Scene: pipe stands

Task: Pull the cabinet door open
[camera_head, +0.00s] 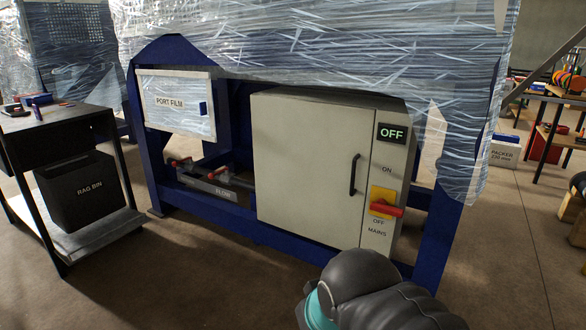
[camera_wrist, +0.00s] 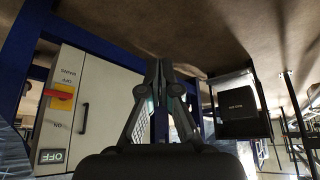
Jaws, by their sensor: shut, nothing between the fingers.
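The cabinet (camera_head: 310,165) is a pale grey box in the blue frame, and its door looks shut. A black bar handle (camera_head: 353,174) stands upright near the door's right edge. Right of the door, a strip carries an OFF display (camera_head: 392,133) and a red rotary switch (camera_head: 386,208) on a yellow plate. In the wrist view the cabinet door (camera_wrist: 105,110) and handle (camera_wrist: 84,118) appear upside down at the left. My gripper (camera_wrist: 159,72) is shut and empty, apart from the handle. In the head view my arm covers the bottom, and the fingers are hidden.
The blue frame (camera_head: 235,226) surrounds the cabinet, with wrapped film (camera_head: 320,40) above. A cart (camera_head: 75,235) with a rag bin (camera_head: 83,189) stands at the left. A bench (camera_head: 555,115) is at the right. The floor before the cabinet looks clear.

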